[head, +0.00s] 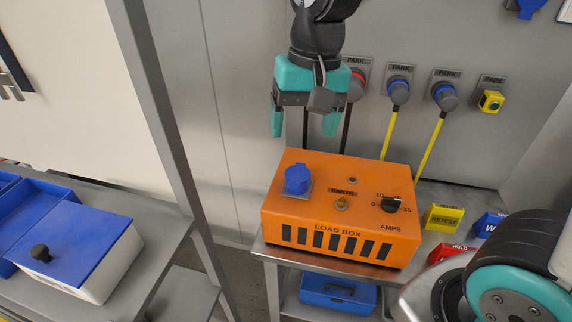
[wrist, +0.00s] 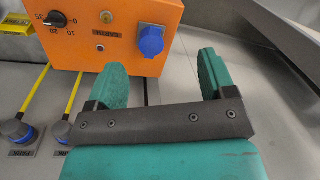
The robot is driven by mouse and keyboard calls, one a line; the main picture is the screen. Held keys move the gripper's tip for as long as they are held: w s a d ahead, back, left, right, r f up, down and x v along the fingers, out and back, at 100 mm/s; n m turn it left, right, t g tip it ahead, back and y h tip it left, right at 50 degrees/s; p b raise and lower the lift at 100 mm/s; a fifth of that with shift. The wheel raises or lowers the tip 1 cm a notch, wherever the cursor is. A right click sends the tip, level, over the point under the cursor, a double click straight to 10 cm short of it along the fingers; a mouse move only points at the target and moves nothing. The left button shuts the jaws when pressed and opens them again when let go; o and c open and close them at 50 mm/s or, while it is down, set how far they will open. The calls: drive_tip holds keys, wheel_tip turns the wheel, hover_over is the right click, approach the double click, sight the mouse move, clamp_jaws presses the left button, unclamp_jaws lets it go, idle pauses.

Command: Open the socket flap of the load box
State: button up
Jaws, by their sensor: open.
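The orange load box (head: 340,205) stands on a metal bench, and part of it shows at the top of the wrist view (wrist: 120,50). Its blue socket flap (head: 297,179) is on the left of the sloped top and looks closed. The flap also shows in the wrist view (wrist: 151,41), beyond and between my fingertips. My gripper (head: 304,122) hangs above and behind the box, fingers apart and empty. In the wrist view my gripper's teal fingers (wrist: 162,80) are apart, with nothing between them. They appear clear of the flap.
Parked plugs (head: 398,92) with yellow cables hang on the back wall, right of my gripper. A dial (head: 393,204) and an earth post (head: 341,204) sit on the box top. Coloured blocks (head: 443,218) stand right of the box. A grey post (head: 165,120) rises at left.

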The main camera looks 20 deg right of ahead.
sight(295, 181)
drive_tip(key=w+d+m+h, duration=0.1)
drive_tip(key=w+d+m, duration=0.1)
drive_tip(key=w+m, duration=0.35)
drive_tip(key=shift+n, duration=0.25)
drive_tip(key=f+p, duration=0.1)
drive_tip(key=f, duration=0.7)
drive_tip(key=f+p, duration=0.1)
drive_tip(key=f, duration=0.7)
drive_tip(key=shift+w+a+f, duration=0.15)
drive_tip(key=shift+a+f, duration=0.05)
drive_tip(key=shift+f, duration=0.1)
drive_tip(key=shift+r, duration=0.1)
drive_tip(key=c, duration=1.3)
